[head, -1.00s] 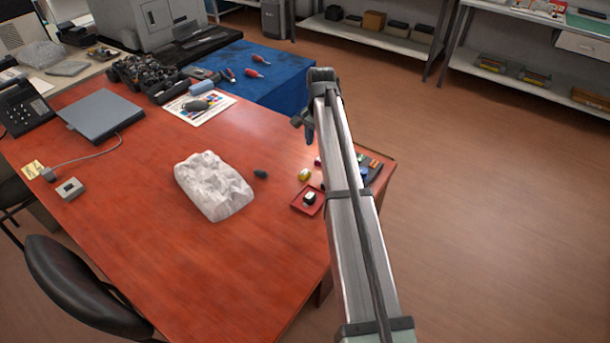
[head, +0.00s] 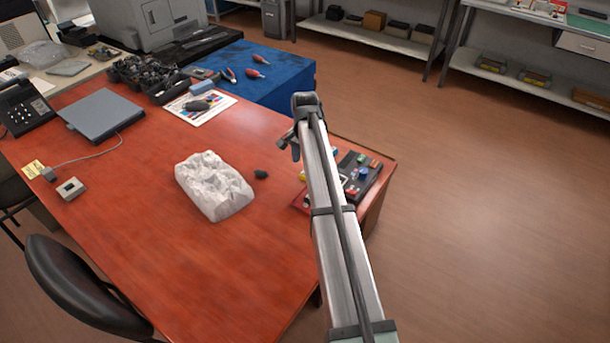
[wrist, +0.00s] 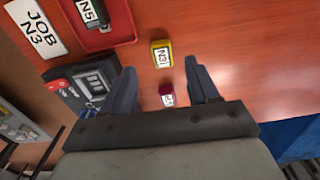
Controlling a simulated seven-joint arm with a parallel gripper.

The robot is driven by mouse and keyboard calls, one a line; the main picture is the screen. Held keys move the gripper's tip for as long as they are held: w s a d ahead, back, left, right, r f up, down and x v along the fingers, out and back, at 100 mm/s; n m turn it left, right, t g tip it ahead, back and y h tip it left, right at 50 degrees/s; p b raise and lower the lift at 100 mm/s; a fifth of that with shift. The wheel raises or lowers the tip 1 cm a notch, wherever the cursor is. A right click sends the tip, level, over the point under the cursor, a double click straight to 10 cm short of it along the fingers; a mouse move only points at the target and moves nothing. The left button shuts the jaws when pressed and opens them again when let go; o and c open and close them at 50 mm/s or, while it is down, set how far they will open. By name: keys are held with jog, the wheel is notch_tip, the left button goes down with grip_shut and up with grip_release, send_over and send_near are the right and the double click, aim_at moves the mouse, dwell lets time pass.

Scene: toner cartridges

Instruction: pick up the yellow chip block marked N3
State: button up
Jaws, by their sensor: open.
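The yellow chip block (wrist: 161,54), with a white label reading N3 or similar, stands on the red-brown table in the wrist view. It lies beyond my gripper's fingertips, roughly between their lines. My gripper (wrist: 160,82) is open and empty, its two blue-grey fingers spread. Only a sliver of the yellow block (head: 302,176) shows there.
A red tray (wrist: 110,38) holds a dark block marked N5. A white card (wrist: 36,27) reads JOB N3. A dark holder (wrist: 82,86) with coloured blocks sits left of the gripper. A crumpled white lump (head: 213,186) and a small dark object (head: 261,174) lie left.

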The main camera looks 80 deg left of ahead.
jog(key=shift+a+f, duration=0.15)
jog(key=shift+f, duration=1.15)
jog(key=shift+a+f, duration=0.1)
jog(key=shift+f, duration=1.2)
grip_shut()
